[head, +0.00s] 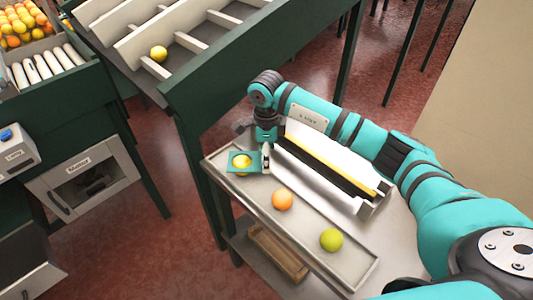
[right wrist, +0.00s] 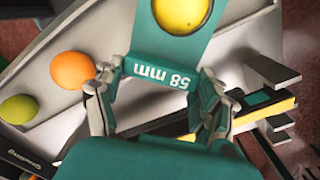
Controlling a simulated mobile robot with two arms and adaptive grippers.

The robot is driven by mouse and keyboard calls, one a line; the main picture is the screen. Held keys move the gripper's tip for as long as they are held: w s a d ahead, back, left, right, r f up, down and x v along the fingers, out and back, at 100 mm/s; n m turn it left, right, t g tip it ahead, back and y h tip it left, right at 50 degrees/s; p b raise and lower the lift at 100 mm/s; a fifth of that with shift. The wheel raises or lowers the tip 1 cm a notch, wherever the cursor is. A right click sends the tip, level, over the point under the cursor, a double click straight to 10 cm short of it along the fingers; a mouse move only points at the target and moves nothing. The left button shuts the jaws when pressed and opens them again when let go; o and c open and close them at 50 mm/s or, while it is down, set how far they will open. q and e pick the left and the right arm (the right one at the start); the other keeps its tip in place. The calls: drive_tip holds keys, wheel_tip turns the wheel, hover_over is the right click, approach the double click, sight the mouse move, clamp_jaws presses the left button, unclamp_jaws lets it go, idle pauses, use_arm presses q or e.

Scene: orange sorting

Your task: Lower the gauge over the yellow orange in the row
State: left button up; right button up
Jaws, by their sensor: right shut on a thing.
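My right gripper (head: 266,155) is shut on the teal gauge (head: 232,169), a flat plate with a round hole. In the right wrist view the gripper (right wrist: 161,86) holds the gauge (right wrist: 148,45) by its handle, marked "58 mm". The yellow orange (head: 242,161) shows through the hole, also in the right wrist view (right wrist: 182,8). I cannot tell how far the plate is down around it. An orange-coloured orange (head: 282,200) and a yellow-green one (head: 331,239) sit apart along the same tray (head: 313,252). My left gripper is not in view.
A white holder with a black and yellow bar (head: 330,165) stands behind the row, close to my right arm. A sloped sorting rack (head: 130,50) with one yellow fruit (head: 158,53) is at the upper left. The tray is bare between the fruits.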

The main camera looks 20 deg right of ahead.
drive_tip(key=shift+f+b, duration=0.45)
drive_tip(key=shift+f, duration=0.2)
drive_tip(key=shift+r, duration=0.15)
idle(0.7)
drive_tip(key=shift+r+p, duration=2.35)
drive_tip(key=shift+r, duration=1.8)
